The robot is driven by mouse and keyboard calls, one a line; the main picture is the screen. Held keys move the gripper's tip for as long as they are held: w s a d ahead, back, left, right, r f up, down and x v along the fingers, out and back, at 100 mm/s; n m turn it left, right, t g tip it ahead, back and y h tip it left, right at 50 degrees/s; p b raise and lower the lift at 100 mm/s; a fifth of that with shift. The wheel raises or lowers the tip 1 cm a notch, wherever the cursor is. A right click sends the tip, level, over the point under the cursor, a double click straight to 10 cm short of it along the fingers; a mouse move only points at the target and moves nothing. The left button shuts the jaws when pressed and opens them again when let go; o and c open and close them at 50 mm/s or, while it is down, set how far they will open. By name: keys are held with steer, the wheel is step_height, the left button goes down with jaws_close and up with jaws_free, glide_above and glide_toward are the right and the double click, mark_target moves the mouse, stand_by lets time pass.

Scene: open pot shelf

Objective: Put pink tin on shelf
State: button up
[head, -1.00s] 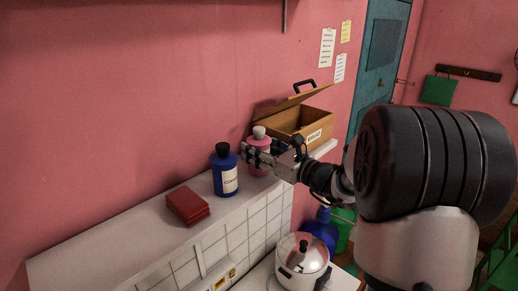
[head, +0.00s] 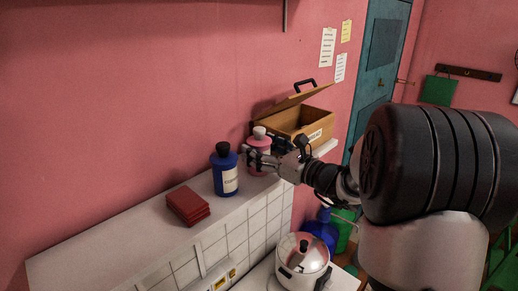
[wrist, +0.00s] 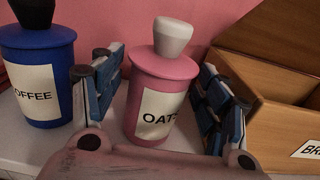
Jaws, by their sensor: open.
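The pink tin (head: 261,140) with a white knob and an OATS label stands upright on the white shelf (head: 112,251). In the wrist view the pink tin (wrist: 163,92) stands between the two fingers of my gripper (wrist: 160,105). In the head view my gripper (head: 262,160) is at the tin and covers part of its lower body. The fingers are open on either side, with a gap visible on the left of the tin.
A blue coffee tin (head: 225,172) stands left of the pink tin, close to my gripper. A wooden bread box (head: 300,121) with a raised lid stands to the right. Red stacked items (head: 188,206) lie further left. A lidded pot (head: 303,262) is below the shelf.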

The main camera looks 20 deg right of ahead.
steer(key=b+v, duration=0.2)
steer(key=v, duration=0.9)
steer(key=shift+f, duration=0.1)
